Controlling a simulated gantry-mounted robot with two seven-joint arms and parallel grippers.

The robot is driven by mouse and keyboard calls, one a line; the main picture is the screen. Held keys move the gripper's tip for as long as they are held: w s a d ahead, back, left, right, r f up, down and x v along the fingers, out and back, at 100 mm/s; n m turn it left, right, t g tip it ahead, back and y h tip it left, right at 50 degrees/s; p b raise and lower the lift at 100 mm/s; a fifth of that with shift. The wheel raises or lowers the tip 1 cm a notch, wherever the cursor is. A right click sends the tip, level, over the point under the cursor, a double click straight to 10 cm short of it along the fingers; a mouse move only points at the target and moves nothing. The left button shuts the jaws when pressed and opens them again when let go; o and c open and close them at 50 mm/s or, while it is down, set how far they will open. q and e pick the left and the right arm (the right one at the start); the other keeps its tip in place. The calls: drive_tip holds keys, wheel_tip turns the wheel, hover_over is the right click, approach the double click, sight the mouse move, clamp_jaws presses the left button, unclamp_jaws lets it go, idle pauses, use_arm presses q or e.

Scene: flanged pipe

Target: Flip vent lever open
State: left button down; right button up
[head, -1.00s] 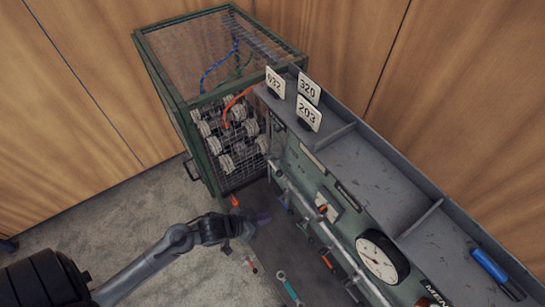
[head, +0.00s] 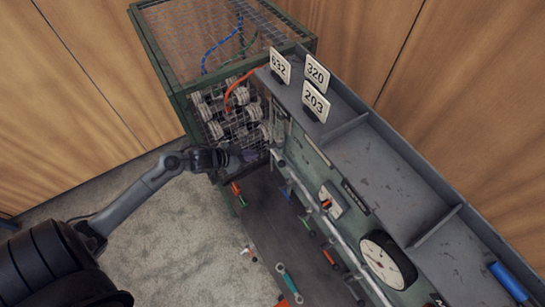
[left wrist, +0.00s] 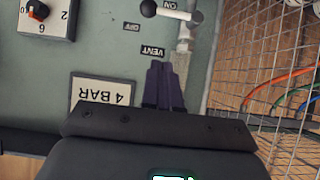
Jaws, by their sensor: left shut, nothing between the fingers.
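My left gripper (head: 242,157) is at the far left end of the green panel (head: 325,185) in the head view, close to the wire cage. In the left wrist view its dark fingers (left wrist: 162,72) are together and empty. Just beyond the fingertips is the upside-down VENT label (left wrist: 153,51). Above the label a silver lever (left wrist: 175,14) with a black ball end (left wrist: 148,8) lies roughly sideways on a metal stem (left wrist: 182,45). The fingertips are just left of the stem; I cannot tell whether they touch it. The lever is not clear in the head view. My right gripper is out of view.
A green-framed cage (head: 180,85) holds white cylinders and hoses beside the panel. A long pipe (head: 330,228) runs along the panel front, near a dial gauge (head: 386,260). A selector knob (left wrist: 38,11) and 4 BAR plate (left wrist: 104,90) are left of the fingers.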

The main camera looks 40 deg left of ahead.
use_arm(q)
drive_tip(key=s+f+x, duration=0.1)
drive_tip(key=f+x, duration=0.1)
drive_tip(key=x, duration=1)
drive_tip(key=shift+f+p, duration=0.35)
drive_tip(key=shift+p, duration=0.1)
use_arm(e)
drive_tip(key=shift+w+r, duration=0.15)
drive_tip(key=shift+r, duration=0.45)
use_arm(q)
drive_tip(key=shift+f, duration=0.1)
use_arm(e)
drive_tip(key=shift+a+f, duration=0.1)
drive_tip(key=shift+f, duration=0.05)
use_arm(q)
drive_tip(key=shift+f+m+b, duration=0.15)
drive_tip(key=shift+m+b, duration=0.15)
drive_tip(key=shift+b, duration=0.1)
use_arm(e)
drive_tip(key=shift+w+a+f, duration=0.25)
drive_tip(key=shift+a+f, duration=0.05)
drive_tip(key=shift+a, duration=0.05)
